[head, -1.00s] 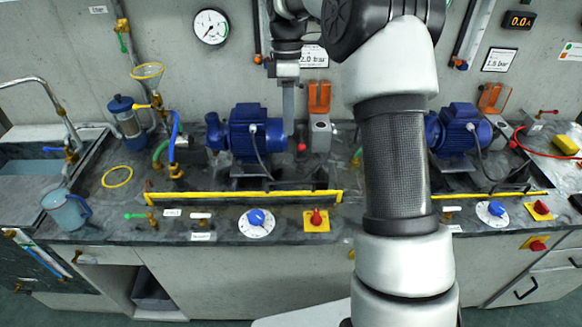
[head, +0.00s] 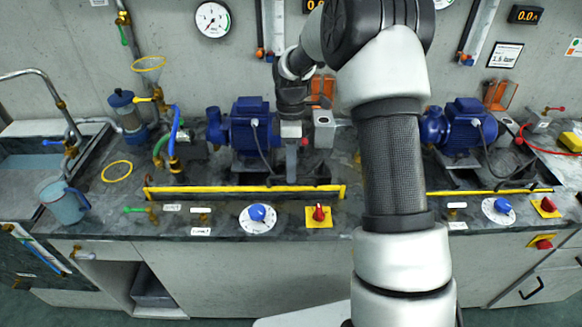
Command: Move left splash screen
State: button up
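The left splash screen (head: 240,196) stands along the front of the left pump in the head view. It looks clear, with a yellow edge strip and a dark handle (head: 312,182) near its right end. My gripper (head: 291,172) points down behind the yellow edge, close to this handle. Its fingers show edge-on and their tips are hard to make out. I cannot tell whether they are open or shut, or whether they touch the handle.
The blue left pump (head: 246,130) is just left of my gripper. A blue dial (head: 257,213) and a red switch (head: 319,213) are in front of the screen. A jug (head: 64,201) stands at the left. My arm hides the bench between the two pumps.

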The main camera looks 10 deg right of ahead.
aim_at(291, 187)
grip_shut()
jog(key=shift+s+f+b, duration=0.1)
jog(key=shift+f+b, duration=0.65)
jog(key=shift+f, duration=1.45)
grip_release()
jog(key=shift+f, duration=0.1)
jog(key=w+r+p, duration=0.1)
jog(key=r, duration=0.7)
jog(key=w+r+p, duration=0.1)
jog(key=w+r, duration=0.1)
jog(key=r, duration=0.7)
jog(key=shift+w+d+r+p, duration=0.15)
jog(key=shift+w+d+p, duration=0.1)
jog(key=shift+d+p, duration=0.1)
